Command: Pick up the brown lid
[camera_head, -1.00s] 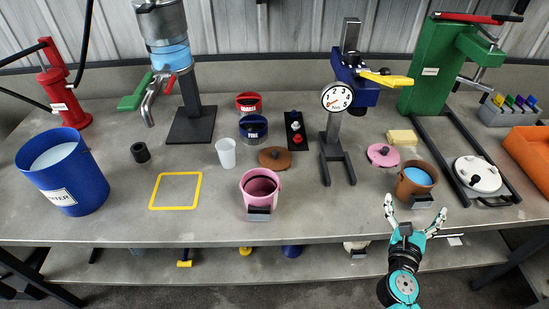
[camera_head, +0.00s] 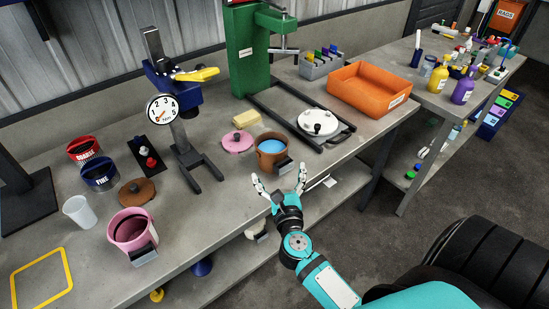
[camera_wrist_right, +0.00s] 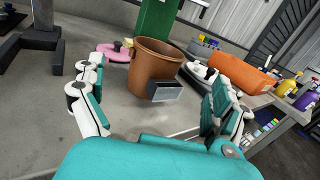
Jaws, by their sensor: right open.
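The brown lid (camera_head: 137,192) is a flat round disc with a dark knob, lying on the grey bench beside the pink pot (camera_head: 133,230). My right gripper (camera_head: 279,184) is open and empty at the bench's front edge, just in front of the brown pot (camera_head: 271,154), well to the right of the lid. In the right wrist view the open fingers (camera_wrist_right: 158,105) stand either side of the brown pot (camera_wrist_right: 150,75), apart from it. The lid does not show clearly there. My left gripper is not in view.
A dial press stand (camera_head: 188,150) stands between the lid and the brown pot. A pink lid (camera_head: 238,142), a yellow sponge (camera_head: 246,118) and a white round lid (camera_head: 318,122) lie nearby. A white cup (camera_head: 79,212) and the blue FINE pot (camera_head: 100,175) are close to the brown lid.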

